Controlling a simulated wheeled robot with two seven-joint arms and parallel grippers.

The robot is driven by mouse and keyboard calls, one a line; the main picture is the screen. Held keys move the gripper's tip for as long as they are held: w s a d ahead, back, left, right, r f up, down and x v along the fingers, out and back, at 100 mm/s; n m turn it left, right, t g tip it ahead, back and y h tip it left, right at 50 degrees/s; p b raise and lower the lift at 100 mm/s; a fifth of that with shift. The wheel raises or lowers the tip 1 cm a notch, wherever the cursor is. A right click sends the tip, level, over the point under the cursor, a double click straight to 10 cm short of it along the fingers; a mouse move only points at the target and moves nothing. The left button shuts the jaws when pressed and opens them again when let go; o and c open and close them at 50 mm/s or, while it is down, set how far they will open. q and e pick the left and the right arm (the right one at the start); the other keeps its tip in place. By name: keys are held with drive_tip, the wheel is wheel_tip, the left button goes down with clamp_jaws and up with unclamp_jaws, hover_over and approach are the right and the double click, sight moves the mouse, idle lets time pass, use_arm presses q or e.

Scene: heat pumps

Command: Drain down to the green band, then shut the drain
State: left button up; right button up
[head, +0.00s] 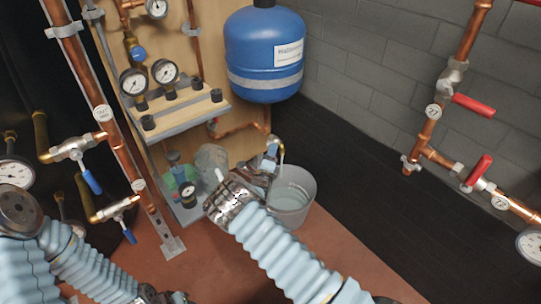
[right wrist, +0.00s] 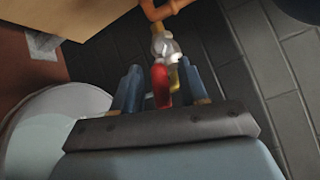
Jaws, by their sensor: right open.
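My right gripper (head: 266,168) is at the drain valve (head: 272,149) beside the blue tank's pipe. In the right wrist view the gripper (right wrist: 160,88) is open, with its two fingers on either side of the red drain handle (right wrist: 160,86). Whether they touch it cannot be told. The handle hangs below the metal valve body (right wrist: 165,47). A grey bucket (head: 301,213) stands under the valve; its pale rim shows in the wrist view (right wrist: 88,88). Two gauges (head: 133,82) (head: 165,71) are on the board; their needles and any green band are too small to read.
The blue tank (head: 264,52) hangs above the valve. A small shelf (head: 190,115) with dark knobs juts out on the left. Copper pipes with blue handles (head: 91,181) stand further left, and red-handled valves (head: 474,105) on the right wall. The dark floor strip right of the bucket is clear.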

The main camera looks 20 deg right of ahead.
clamp_jaws()
drive_tip(key=shift+f+m+t+b, duration=0.3)
drive_tip(key=shift+f+b, duration=0.15)
drive_tip(key=shift+b, duration=0.4)
drive_tip(key=shift+w+a+f+m+h+b, duration=0.2)
drive_tip(key=shift+w+f+m+h+b, duration=0.25)
drive_tip(key=shift+m+h+b, duration=1.9)
drive_tip(key=shift+w+a+f+m+h+b, duration=0.2)
drive_tip(key=shift+w+f+m+h+b, duration=0.3)
drive_tip(key=shift+m+h+b, duration=1.8)
drive_tip(key=shift+w+a+f+m+h+b, duration=0.25)
drive_tip(key=shift+w+m+h+b, duration=0.45)
drive_tip(key=shift+m+b, duration=1.85)
drive_tip(key=shift+m+g+h+p, duration=0.55)
drive_tip(key=shift+m+p, duration=0.35)
drive_tip(key=shift+m, duration=0.3)
